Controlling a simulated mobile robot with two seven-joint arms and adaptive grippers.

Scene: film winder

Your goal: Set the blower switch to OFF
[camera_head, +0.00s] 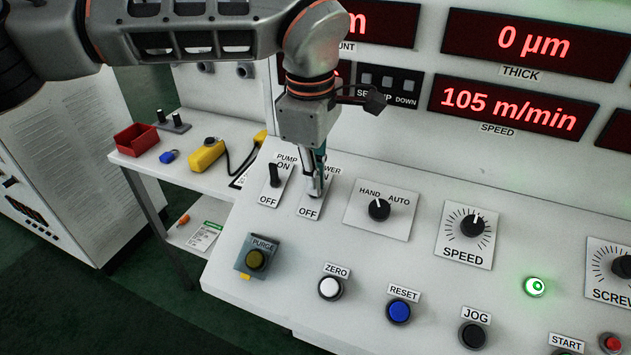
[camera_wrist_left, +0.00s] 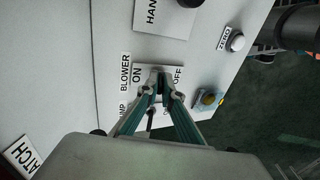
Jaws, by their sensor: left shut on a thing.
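The blower switch plate (camera_head: 308,213) sits on the sloped white console, right of the pump switch (camera_head: 275,177). Its OFF label shows at the near end in the head view; the upper labels are partly covered by my gripper. In the wrist view the blower switch plate (camera_wrist_left: 150,70) shows BLOWER, ON and OFF. My left gripper (camera_head: 316,190) points down at the blower switch, and its teal fingers (camera_wrist_left: 163,92) are shut on the switch lever between ON and OFF. The fingers hide most of the lever, so its exact position cannot be told. My right gripper is out of view.
The HAND/AUTO knob (camera_head: 379,209) is right of the blower switch. The PURGE button (camera_head: 256,260) and white ZERO button (camera_head: 330,288) are nearer the console's front. A side shelf at left holds a red bin (camera_head: 137,139) and a yellow pendant (camera_head: 206,156). Displays stand behind the console.

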